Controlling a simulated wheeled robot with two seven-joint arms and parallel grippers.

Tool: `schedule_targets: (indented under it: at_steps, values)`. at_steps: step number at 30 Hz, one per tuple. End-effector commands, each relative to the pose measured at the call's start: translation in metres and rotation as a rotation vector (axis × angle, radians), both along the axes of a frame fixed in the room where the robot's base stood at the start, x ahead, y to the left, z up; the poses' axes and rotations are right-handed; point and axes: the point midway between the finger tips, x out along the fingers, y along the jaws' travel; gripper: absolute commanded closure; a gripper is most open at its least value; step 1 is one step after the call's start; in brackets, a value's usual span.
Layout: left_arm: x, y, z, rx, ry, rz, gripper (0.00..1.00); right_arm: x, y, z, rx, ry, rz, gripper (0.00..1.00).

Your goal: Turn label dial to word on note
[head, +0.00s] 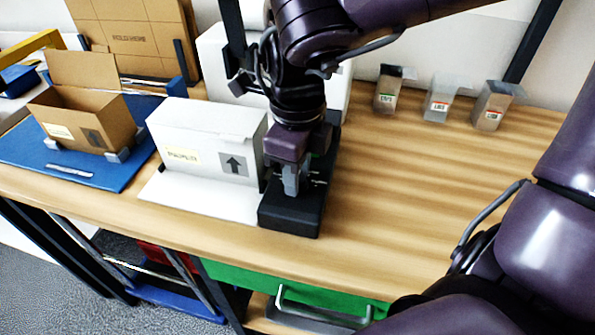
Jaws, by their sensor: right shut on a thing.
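My right gripper (291,192) points down over a black device (290,217) on the wooden table. It is shut on a small grey part of that device, which looks like the label dial (291,180). The fingers hide most of the dial, and I cannot read any word on it. A white box (207,125) stands just left of the device, with a yellowish note (183,156) on its front. The lettering on the note is too small to read surely. An up-arrow mark (234,164) is beside it. My left gripper is not in view.
An open cardboard box (85,110) sits on a blue mat (130,165) at the left. The table right of the device is clear. A green drawer (300,291) is below the front edge.

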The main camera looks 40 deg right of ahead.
Motion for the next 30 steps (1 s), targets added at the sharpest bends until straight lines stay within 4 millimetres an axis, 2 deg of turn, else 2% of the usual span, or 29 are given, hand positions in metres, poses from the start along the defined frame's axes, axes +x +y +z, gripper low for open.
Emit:
schedule_targets:
  at_steps: [6,15,30]
  values:
    - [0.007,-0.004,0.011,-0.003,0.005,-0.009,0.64,0.001,0.000,0.000,0.001,-0.005,-0.182,0.92]
    - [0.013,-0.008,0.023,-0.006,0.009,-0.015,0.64,0.002,0.000,0.001,0.001,-0.006,-0.352,0.92]
    - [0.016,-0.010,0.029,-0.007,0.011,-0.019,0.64,0.002,0.000,0.001,0.001,-0.006,-0.423,0.92]
